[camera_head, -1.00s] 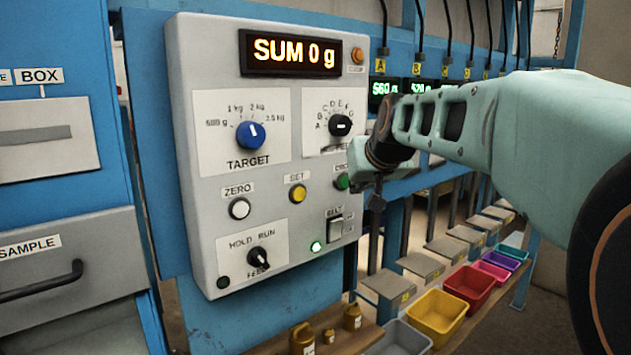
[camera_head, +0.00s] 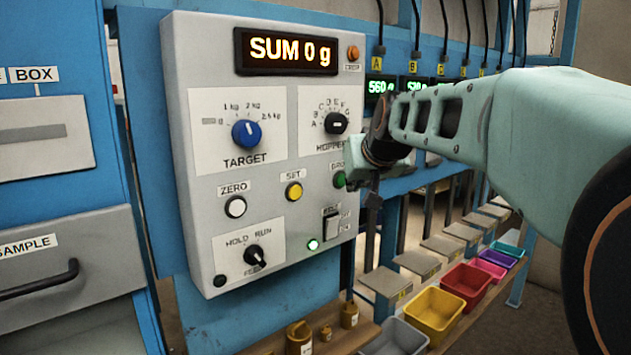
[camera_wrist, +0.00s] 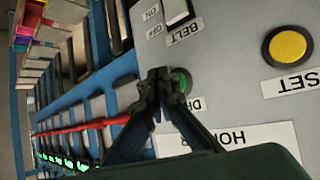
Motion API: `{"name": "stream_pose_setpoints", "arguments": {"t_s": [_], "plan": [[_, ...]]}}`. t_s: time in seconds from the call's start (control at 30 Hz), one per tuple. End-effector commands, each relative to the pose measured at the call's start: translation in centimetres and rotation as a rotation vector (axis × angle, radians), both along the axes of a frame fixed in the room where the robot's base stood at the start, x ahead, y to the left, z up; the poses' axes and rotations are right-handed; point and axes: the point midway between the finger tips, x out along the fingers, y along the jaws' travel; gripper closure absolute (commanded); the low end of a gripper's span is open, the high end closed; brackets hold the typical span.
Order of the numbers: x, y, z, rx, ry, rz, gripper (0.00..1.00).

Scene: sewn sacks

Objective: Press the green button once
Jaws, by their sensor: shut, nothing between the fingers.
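The green button (camera_head: 340,179) sits on the right side of the grey control panel (camera_head: 205,130), right of the yellow SET button (camera_head: 294,191). Its label starts "DRO" and is partly hidden by my arm. My gripper (camera_head: 373,200) is just right of the green button, its fingers shut and empty. In the wrist view the green button (camera_wrist: 184,80) shows right beside my shut fingertips (camera_wrist: 158,74), which cover part of it. I cannot tell whether the fingertips touch it.
The panel also holds a TARGET knob (camera_head: 246,134), a HOPPER knob (camera_head: 336,123), a white ZERO button (camera_head: 235,207), a BELT switch (camera_head: 332,224) and a display (camera_head: 289,51) reading "SUM 0 g". Coloured bins (camera_head: 433,313) stand at lower right.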

Motion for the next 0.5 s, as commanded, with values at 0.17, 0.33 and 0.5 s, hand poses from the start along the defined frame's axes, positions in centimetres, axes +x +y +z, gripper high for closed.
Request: {"name": "stream_pose_setpoints", "arguments": {"t_s": [0.17, 0.33, 0.5], "plan": [[0.00, 0.00, 0.00, 0.000, 0.000, 0.000, 1.00], [0.11, 0.08, 0.00, 0.000, 0.000, 0.000, 1.00], [0.57, 0.41, 0.07, -0.001, -0.001, 0.001, 1.00]]}}
